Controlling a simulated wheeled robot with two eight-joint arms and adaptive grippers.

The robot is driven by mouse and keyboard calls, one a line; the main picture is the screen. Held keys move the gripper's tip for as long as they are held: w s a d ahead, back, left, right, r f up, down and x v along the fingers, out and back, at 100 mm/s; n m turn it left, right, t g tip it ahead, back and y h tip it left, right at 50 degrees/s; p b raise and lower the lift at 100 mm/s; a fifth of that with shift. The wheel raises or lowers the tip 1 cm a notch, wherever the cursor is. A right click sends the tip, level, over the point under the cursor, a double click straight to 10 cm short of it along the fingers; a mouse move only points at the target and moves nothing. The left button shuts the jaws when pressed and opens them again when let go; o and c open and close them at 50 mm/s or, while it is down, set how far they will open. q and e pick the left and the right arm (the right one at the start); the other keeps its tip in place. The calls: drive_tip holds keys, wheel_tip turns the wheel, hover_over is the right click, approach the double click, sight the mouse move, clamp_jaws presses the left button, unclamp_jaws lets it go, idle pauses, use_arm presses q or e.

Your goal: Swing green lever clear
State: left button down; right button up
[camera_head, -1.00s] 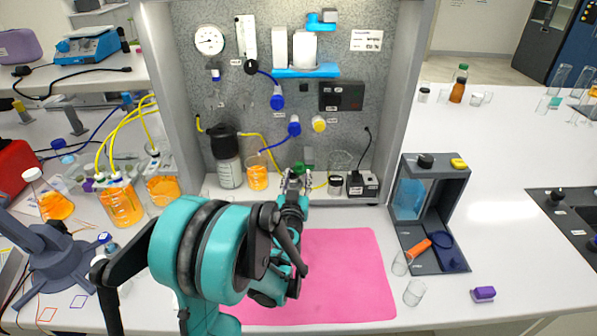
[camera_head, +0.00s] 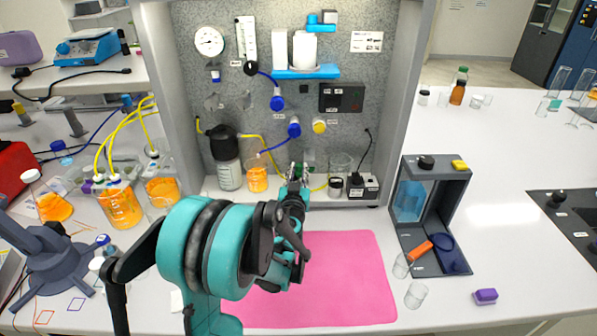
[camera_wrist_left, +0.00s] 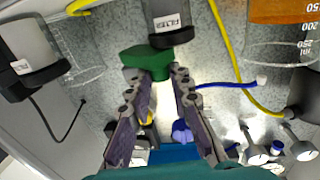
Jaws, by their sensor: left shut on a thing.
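The green lever (camera_wrist_left: 147,60) shows in the left wrist view, just below a dark cylinder labelled "FILTER" (camera_wrist_left: 169,18). My left gripper (camera_wrist_left: 155,78) has its fingertips on the lower part of the lever and is shut on it. In the head view my left gripper (camera_head: 298,175) reaches to the foot of the grey panel, above the far edge of the pink mat. There the gripper mostly hides the lever. My right gripper is in neither view.
The pink mat (camera_head: 345,275) is otherwise clear. A beaker of orange liquid (camera_head: 257,179) and a dark-capped bottle (camera_head: 226,172) stand left of the gripper. A small jar (camera_head: 335,187) and a black box (camera_head: 363,187) stand right. A grey frame (camera_head: 462,190) is further right.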

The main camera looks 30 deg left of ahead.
use_arm(q)
drive_tip(key=shift+d, duration=0.1)
drive_tip(key=shift+w+d+n+g+y, duration=0.1)
drive_tip(key=shift+d+n+g+y, duration=0.35)
drive_tip(key=shift+n+g+y, duration=0.4)
drive_tip(key=shift+w+d+n+g+y, duration=0.1)
drive_tip(key=shift+d+n+g+y, duration=0.45)
drive_tip(key=shift+y, duration=0.6)
drive_tip(key=n+g+y, duration=0.1)
drive_tip(key=d+n+g+y, duration=0.1)
drive_tip(key=shift+w+n+g+y+b, duration=0.2)
drive_tip(key=shift+n+g+y+b, duration=0.15)
drive_tip(key=shift+n+g+y, duration=0.05)
drive_tip(key=n+g+y, duration=0.1)
drive_tip(key=g, duration=0.1)
drive_tip(key=w+d+n+g+y, duration=0.1)
drive_tip(key=n+g, duration=0.1)
drive_tip(key=d+n+g+y, duration=0.1)
drive_tip(key=g, duration=0.1)
drive_tip(key=shift+w+n+g, duration=0.2)
drive_tip(key=shift+n+g, duration=0.2)
drive_tip(key=shift+g, duration=0.3)
drive_tip(key=c, duration=1.4)
unclamp_jaws()
drive_tip(key=shift+o, duration=0.2)
drive_tip(key=shift+a, duration=0.1)
